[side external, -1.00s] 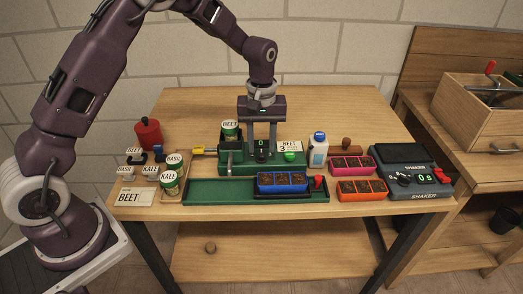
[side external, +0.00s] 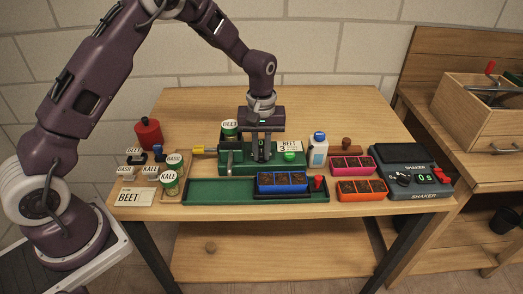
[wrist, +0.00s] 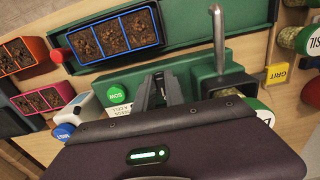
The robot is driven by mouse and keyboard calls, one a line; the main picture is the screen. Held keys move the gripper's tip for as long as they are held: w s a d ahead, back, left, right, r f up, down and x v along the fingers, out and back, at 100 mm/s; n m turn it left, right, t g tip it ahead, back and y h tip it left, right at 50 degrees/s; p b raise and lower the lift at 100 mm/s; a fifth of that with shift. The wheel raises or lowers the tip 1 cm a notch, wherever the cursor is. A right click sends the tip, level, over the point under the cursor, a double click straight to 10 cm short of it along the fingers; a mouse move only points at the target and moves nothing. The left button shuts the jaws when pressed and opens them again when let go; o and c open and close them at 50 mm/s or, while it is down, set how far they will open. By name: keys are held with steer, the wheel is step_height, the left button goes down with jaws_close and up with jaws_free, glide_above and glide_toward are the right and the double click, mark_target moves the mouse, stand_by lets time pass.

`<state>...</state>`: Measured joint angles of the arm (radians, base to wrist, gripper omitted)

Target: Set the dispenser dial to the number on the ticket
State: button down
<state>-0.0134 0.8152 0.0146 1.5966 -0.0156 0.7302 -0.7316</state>
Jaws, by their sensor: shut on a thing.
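The green dispenser (side external: 236,168) stands at the middle of the table; its body also shows in the wrist view (wrist: 240,83). A white ticket (side external: 290,147) at its right reads BEET and 3; in the wrist view the ticket (wrist: 119,111) is partly covered by my gripper. My gripper (side external: 261,157) points down at the dispenser's front, shut on the dial, its fingers seen nearly edge-on from the side. The dial and its number are hidden by the fingers in both views. In the wrist view my fingertips (wrist: 164,90) reach into the dispenser's dark centre.
A metal lever (wrist: 218,40) and green button (side external: 290,156) flank the dial. A blue seedling tray (side external: 283,182) sits on the green rail in front. A white bottle (side external: 318,152) stands close right. Seed jars (side external: 169,183) and a BEET card (side external: 131,198) are left; the shaker (side external: 415,178) is right.

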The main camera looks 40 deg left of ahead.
steer(key=m, duration=0.5)
steer(key=shift+s+a, duration=0.1)
steer(key=shift+a, duration=0.05)
steer(key=m, duration=0.4)
steer(key=shift+a+r+m, duration=0.1)
steer(key=shift+a+m, duration=0.1)
steer(key=shift+m, duration=0.1)
stand_by(0.4)
steer(key=c, duration=1.4)
jaws_free()
step_height(320, 180, up, 7)
